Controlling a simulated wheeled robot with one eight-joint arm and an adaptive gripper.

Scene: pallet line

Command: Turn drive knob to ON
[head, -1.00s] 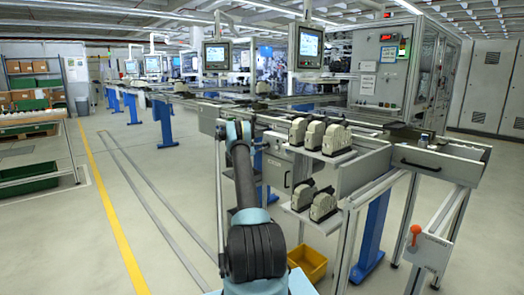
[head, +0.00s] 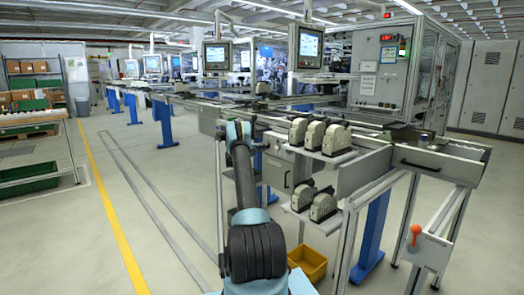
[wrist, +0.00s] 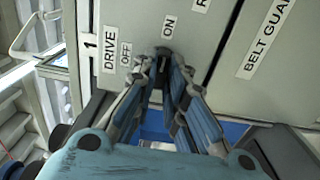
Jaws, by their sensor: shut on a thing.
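The drive knob (wrist: 164,51) is a small dark piece on a grey panel (wrist: 140,18) in the wrist view, largely covered by my fingertips. The panel carries a DRIVE label (wrist: 109,50), an OFF label (wrist: 126,54) to the left of the knob and an ON label (wrist: 169,27) just above it. My gripper (wrist: 163,60) is shut on the knob, one finger on each side. Which way the knob's pointer faces is hidden. In the head view my arm hides the gripper and knob.
A BELT GUARD label (wrist: 268,38) is on the panel to the right. In the head view, a shelf rack (head: 335,158) with several grey-beige parts stands right of my arm, with a yellow bin (head: 307,262) below. The floor (head: 95,240) at left is clear.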

